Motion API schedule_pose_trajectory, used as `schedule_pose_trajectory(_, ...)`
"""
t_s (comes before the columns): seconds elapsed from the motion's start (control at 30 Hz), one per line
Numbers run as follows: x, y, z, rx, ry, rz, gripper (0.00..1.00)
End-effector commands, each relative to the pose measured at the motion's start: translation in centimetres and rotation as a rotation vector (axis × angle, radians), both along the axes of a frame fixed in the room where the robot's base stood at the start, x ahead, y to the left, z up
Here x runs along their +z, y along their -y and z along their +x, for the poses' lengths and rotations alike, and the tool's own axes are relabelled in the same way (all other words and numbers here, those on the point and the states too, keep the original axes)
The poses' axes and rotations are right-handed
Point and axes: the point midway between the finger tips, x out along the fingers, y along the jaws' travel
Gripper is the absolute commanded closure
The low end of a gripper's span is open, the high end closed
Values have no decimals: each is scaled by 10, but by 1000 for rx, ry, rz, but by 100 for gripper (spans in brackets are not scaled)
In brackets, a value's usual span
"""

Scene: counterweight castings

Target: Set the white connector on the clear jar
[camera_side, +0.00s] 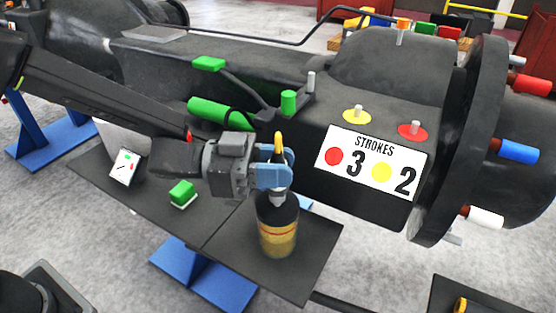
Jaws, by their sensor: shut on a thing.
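A yellow tip sticks up above the fingers. The bottle is upright over the dark plate, and I cannot tell whether its base touches it. A white cylindrical piece (485,217), perhaps the white connector, sticks out at the right end of the big casting, far from my gripper. I see no clear jar.
The dark plate (315,265) rests on blue supports.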

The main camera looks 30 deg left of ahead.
Motion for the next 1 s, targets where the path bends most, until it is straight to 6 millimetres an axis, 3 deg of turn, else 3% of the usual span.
schedule_pose_trajectory(0.43, -10, 0, 0, 1, -1, 0, 88)
schedule_pose_trajectory(0.47, -10, 0, 0, 1, -1, -1, 68)
schedule_pose_trajectory(0.73, -10, 0, 0, 1, -1, 0, 42)
schedule_pose_trajectory(1.0, -10, 0, 0, 1, -1, 0, 41)
